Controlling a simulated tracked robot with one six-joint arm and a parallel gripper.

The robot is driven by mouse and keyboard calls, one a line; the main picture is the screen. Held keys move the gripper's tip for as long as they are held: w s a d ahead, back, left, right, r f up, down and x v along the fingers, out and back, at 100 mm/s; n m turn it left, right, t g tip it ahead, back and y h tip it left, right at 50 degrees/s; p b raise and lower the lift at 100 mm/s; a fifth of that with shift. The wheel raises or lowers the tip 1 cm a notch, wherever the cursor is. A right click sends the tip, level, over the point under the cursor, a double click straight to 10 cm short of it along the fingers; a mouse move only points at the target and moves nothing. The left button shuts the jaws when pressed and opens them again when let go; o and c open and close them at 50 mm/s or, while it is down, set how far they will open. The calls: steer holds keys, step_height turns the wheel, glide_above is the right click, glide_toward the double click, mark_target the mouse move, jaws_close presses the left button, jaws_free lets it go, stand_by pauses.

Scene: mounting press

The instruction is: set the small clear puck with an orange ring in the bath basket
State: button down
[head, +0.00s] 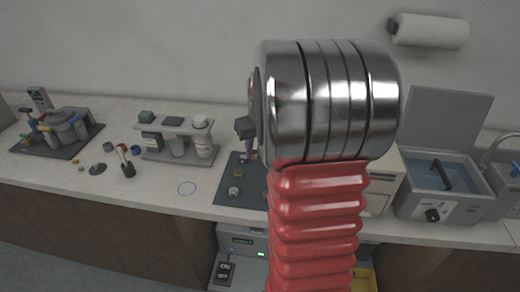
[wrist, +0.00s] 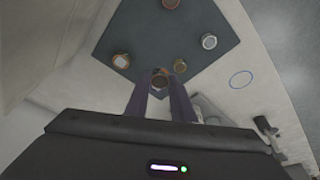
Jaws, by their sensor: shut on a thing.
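My gripper (wrist: 161,84) is shut on a small round puck (wrist: 160,76) with a brownish-orange tint, between its fingertips over the dark mat. Its ring and clear body are too small to make out. In the head view my gripper (head: 248,158) points down over the mat, partly hidden by my arm, and the puck in it cannot be made out. The water bath (head: 432,205) stands at the right with its lid up. A dark bar (head: 442,175) lies across its water; the basket itself cannot be told clearly.
Several other pucks lie on the dark mat (head: 228,203), including one with a pale top (wrist: 209,41) and one with an orange-brown rim (wrist: 121,61). A grey rack with bottles (head: 180,155) stands left of the mat. A beige box (head: 380,190) stands between mat and bath.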

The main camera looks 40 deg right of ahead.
steer(key=w+a+f+n, duration=0.1)
steer(key=w+a+f, duration=0.1)
steer(key=a, duration=0.8)
steer(key=w+a+f+n, duration=0.1)
steer(key=w+a+f, duration=0.2)
steer(key=a, duration=0.8)
steer(key=w+a+f+n+y, duration=0.1)
steer(key=w+a+f, duration=0.1)
steer(key=w+a, duration=0.4)
steer(key=a, duration=0.4)
steer(key=shift+a+f+n, duration=0.25)
steer(key=shift+f+n, duration=0.05)
steer(key=shift+s, duration=0.1)
